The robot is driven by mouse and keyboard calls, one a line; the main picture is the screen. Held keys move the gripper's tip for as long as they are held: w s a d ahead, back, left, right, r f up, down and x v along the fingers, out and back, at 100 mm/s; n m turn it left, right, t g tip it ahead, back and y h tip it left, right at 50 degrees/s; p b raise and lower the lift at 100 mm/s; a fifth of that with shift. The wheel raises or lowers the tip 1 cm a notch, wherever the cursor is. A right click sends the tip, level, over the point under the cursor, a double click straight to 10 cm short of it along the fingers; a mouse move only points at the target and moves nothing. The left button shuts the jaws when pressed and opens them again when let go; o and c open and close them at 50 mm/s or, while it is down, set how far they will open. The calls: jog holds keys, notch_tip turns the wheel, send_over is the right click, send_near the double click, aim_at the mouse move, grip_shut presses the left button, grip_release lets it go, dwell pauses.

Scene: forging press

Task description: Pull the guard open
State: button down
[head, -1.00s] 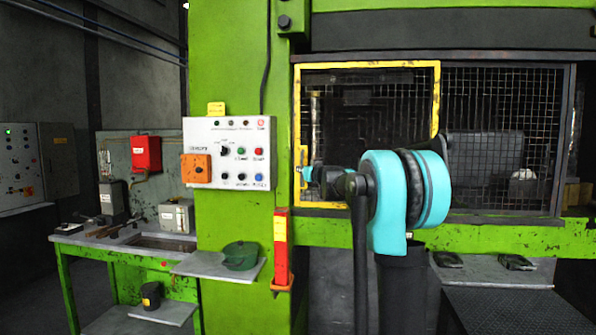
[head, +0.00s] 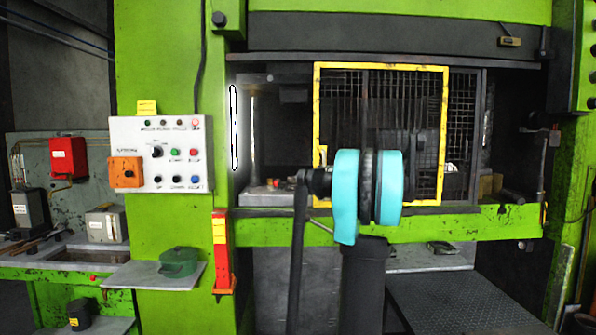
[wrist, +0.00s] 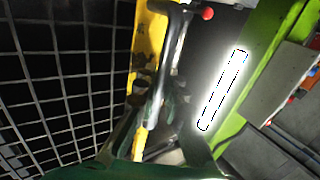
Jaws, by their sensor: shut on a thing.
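The guard is a mesh panel in a yellow frame (head: 444,130). In the head view it stands in the middle and right of the press opening, and the opening is uncovered to its left. In the wrist view its mesh (wrist: 50,90) fills the left side, beside the yellow frame edge (wrist: 148,45). A dark bar handle (wrist: 180,35) stands off that edge. My gripper (wrist: 155,105) is shut on the handle; its fingertips are partly hard to make out. In the head view my arm covers most of the gripper.
A white control box (head: 160,155) with an orange unit is on the green press column to the left. A red and yellow post (head: 221,250) stands below the opening. A bright light strip (head: 234,128) lines the opening's left side.

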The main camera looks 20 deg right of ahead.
jog(key=s+d, duration=0.3)
jog(key=d, duration=0.8)
jog(key=shift+s+d, duration=0.2)
jog(key=shift+s, duration=0.15)
jog(key=c, duration=1.6)
grip_release()
jog(key=v, duration=1.2)
